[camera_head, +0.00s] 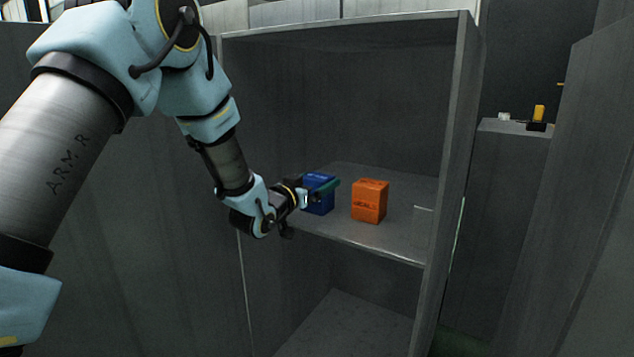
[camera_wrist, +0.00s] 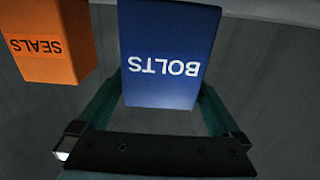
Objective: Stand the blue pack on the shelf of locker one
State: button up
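The blue pack (camera_head: 319,194), marked BOLTS, is upright at the shelf's left part in the head view. It also fills the middle of the wrist view (camera_wrist: 168,55), its lettering upside down there. My gripper (camera_head: 322,188) reaches in from the left, with green fingers along both sides of the pack. They appear closed on it. The locker shelf (camera_head: 385,238) is grey and flat. I cannot tell whether the pack's base touches it. I see no readable locker number.
An orange pack (camera_head: 369,201) marked SEALS stands on the shelf just right of the blue pack; it shows at upper left in the wrist view (camera_wrist: 48,42). The locker's right wall (camera_head: 452,180) bounds the opening. The lower compartment (camera_head: 350,325) looks empty.

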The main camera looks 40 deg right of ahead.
jog(key=shift+r, duration=0.15)
jog(key=v, duration=1.2)
dwell(0.3)
